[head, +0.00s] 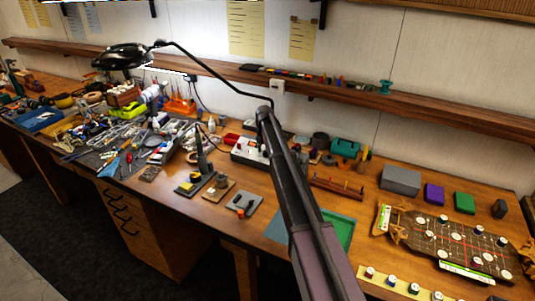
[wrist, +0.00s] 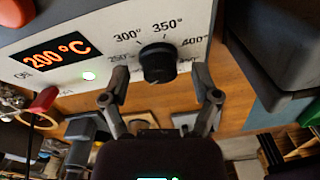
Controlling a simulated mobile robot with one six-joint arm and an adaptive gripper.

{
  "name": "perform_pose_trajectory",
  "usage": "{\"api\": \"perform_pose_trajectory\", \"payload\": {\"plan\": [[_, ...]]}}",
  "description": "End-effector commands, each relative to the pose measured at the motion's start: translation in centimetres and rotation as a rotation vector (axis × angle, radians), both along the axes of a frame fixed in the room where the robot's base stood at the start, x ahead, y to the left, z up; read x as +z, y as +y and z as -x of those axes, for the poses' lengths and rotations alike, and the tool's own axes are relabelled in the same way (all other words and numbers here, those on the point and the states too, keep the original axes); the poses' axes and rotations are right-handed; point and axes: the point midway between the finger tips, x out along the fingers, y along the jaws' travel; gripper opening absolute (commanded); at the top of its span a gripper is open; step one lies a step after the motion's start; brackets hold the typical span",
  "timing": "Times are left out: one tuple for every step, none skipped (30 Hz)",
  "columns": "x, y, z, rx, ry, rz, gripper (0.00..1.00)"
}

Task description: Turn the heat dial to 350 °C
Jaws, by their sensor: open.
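The heat dial (wrist: 157,62) is a round black knob on the pale front panel (wrist: 60,20) of a soldering station, in the wrist view. Printed marks for 300°, 350° and 400° sit around its upper side; the lower marks are partly hidden. I cannot tell which mark it points at. In the head view the station (head: 249,151) is partly behind my arm, and my gripper is hidden.
A red-orange part (wrist: 14,12) shows at the upper left of the wrist view, and a dark grey box (wrist: 275,60) stands to the right. The wooden bench (head: 345,215) holds clutter to the left and a game board (head: 455,246) to the right.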

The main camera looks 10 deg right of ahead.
Motion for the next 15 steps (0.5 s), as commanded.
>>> {"api": "perform_pose_trajectory", "payload": {"plan": [[0.02, -0.01, 0.00, 0.000, 0.000, 0.000, 0.79], [0.02, -0.01, 0.00, 0.000, 0.000, 0.000, 0.79], [0.02, -0.01, 0.00, 0.000, 0.000, 0.000, 0.79], [0.02, -0.01, 0.00, 0.000, 0.000, 0.000, 0.79], [0.02, -0.01, 0.00, 0.000, 0.000, 0.000, 0.76], [0.02, -0.03, 0.00, 0.000, 0.000, 0.000, 0.64], [0.02, -0.03, 0.00, 0.000, 0.000, 0.000, 0.55], [0.02, -0.02, -0.01, 0.000, 0.000, 0.000, 0.46], [0.02, -0.03, 0.00, 0.000, 0.000, 0.000, 0.34], [0.02, -0.03, 0.00, 0.000, 0.000, 0.000, 0.26], [0.02, -0.03, 0.01, 0.000, 0.000, 0.000, 0.17], [0.02, -0.05, 0.01, 0.000, 0.000, 0.000, 0.05], [0.02, -0.05, 0.02, -0.001, 0.001, 0.001, 0.00], [0.02, -0.06, 0.02, -0.001, 0.001, 0.001, 0.00], [0.01, -0.06, 0.02, -0.001, 0.001, 0.001, 0.00]]}}
